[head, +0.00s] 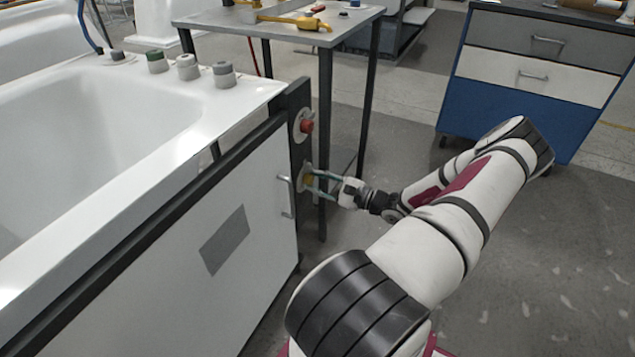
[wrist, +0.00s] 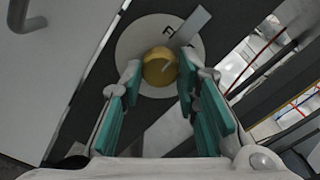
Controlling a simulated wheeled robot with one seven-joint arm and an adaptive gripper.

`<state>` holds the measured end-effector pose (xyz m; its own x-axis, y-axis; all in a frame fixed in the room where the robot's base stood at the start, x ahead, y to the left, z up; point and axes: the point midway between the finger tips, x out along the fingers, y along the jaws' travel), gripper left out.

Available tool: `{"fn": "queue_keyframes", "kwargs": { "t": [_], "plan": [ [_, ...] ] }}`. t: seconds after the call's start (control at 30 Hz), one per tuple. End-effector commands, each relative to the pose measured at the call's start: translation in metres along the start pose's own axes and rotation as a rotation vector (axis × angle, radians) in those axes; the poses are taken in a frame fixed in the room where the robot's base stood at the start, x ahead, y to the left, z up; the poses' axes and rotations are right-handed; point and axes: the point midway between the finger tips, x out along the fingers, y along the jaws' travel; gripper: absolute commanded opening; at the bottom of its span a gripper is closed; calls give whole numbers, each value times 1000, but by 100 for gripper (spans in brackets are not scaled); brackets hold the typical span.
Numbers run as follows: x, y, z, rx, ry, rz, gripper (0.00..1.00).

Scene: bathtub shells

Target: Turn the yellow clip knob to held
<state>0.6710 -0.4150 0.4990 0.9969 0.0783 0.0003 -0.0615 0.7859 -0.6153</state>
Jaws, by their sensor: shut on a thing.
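The yellow clip knob (head: 308,179) sits on a dark upright post at the corner of the bathtub frame, below a red knob. My gripper (head: 318,182) reaches the knob from the right. In the wrist view its teal-padded fingers (wrist: 160,82) stand on either side of the knob, shut on it. The fingers hide part of the disc.
The red knob (head: 306,126) is just above on the same post. A white panel door with a handle (head: 286,196) is close at the left. A grey table (head: 290,32) with tools stands behind, its leg near my gripper. A blue drawer cabinet (head: 510,110) stands back right.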

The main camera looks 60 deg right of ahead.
Motion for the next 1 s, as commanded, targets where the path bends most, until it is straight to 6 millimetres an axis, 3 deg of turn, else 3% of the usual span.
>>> {"fn": "queue_keyframes", "kwargs": {
  "t": [0.37, 1.0],
  "plan": [
    [0, 0, 1, 190, 2, 3, 1],
    [0, 1, 1, 791, 2, 2, 1]
  ]
}}
